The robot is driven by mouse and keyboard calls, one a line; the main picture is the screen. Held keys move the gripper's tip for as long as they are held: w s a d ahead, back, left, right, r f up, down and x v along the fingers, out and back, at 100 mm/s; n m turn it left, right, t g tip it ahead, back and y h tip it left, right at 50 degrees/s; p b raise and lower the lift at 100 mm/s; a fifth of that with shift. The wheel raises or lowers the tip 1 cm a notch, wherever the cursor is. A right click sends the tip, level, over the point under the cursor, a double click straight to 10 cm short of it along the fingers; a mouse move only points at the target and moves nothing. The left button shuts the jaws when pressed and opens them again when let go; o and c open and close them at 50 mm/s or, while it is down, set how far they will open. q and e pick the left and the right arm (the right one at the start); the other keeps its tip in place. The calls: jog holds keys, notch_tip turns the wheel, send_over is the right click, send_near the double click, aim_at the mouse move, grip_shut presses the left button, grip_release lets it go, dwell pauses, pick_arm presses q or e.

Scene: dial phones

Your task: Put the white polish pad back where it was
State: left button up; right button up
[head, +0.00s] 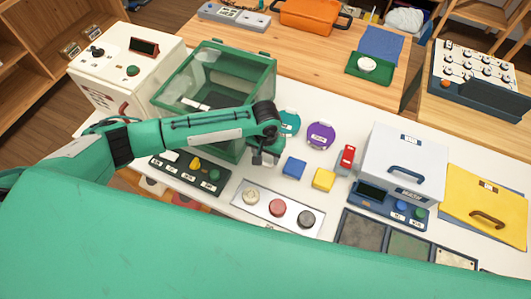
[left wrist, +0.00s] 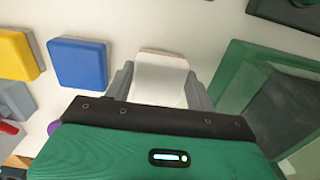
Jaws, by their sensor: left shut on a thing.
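The white polish pad (left wrist: 160,78) is a pale block between the two grey fingers of my left gripper (left wrist: 158,95) in the left wrist view. My left gripper (head: 264,158) is shut on it. In the head view the gripper is over the white table, between the green clear-sided box and the blue block (head: 294,168); the pad is mostly hidden there. The blue block (left wrist: 78,62) and the yellow block (left wrist: 15,55) lie in a row beside the gripper in the left wrist view. I cannot tell whether the pad touches the table. My right gripper is out of view.
The green clear-sided box (head: 215,80) stands close to the gripper. The yellow block (head: 324,179) and a red item (head: 346,158) lie to the right. A silver plate (head: 263,214) with three knobs lies in front. Teal and purple (head: 320,135) discs lie behind.

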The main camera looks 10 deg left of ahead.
aim_at(266, 156)
pick_arm(q)
jog(key=shift+f, duration=0.15)
jog(key=o, duration=1)
jog(key=shift+f, duration=0.1)
jog(key=shift+c, duration=0.2)
notch_tip(266, 156, up, 12)
jog(key=b, duration=0.2)
jog(key=shift+b, duration=0.4)
